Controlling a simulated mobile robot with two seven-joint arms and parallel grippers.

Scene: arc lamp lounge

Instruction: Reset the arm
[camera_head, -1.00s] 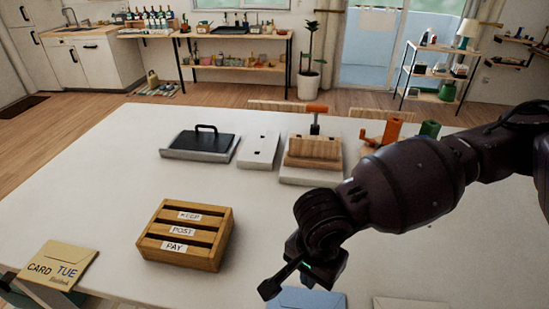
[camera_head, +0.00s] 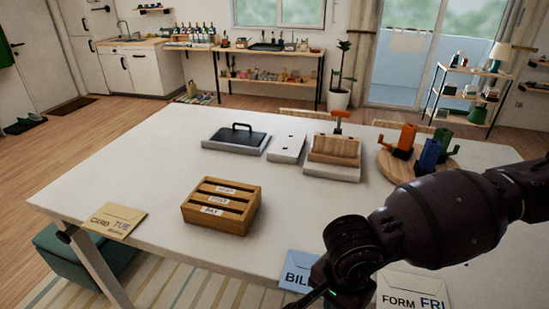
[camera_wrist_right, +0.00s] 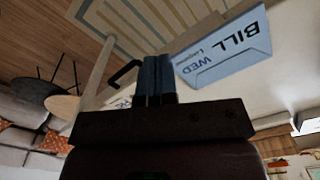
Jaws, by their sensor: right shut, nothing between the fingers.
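My right arm reaches in from the right in the head view, over the front right of the white table (camera_head: 160,150). My right gripper (camera_wrist_right: 157,78) is shut and empty in the wrist view, with its two fingers together. In the head view its wrist hangs at the bottom edge, partly over the blue BILL envelope (camera_head: 298,264), and the fingertips are not clear. That envelope (camera_wrist_right: 228,45) is right of the fingers in the wrist view. My left gripper is in neither view.
A wooden sorter (camera_head: 222,207) with labelled slots stands on the table. A tan CARD envelope (camera_head: 115,220) and a white FORM envelope (camera_head: 408,294) lie near the front edge. A black-topped tray (camera_head: 236,139), wooden block (camera_head: 334,150) and round board (camera_head: 400,171) are at the back.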

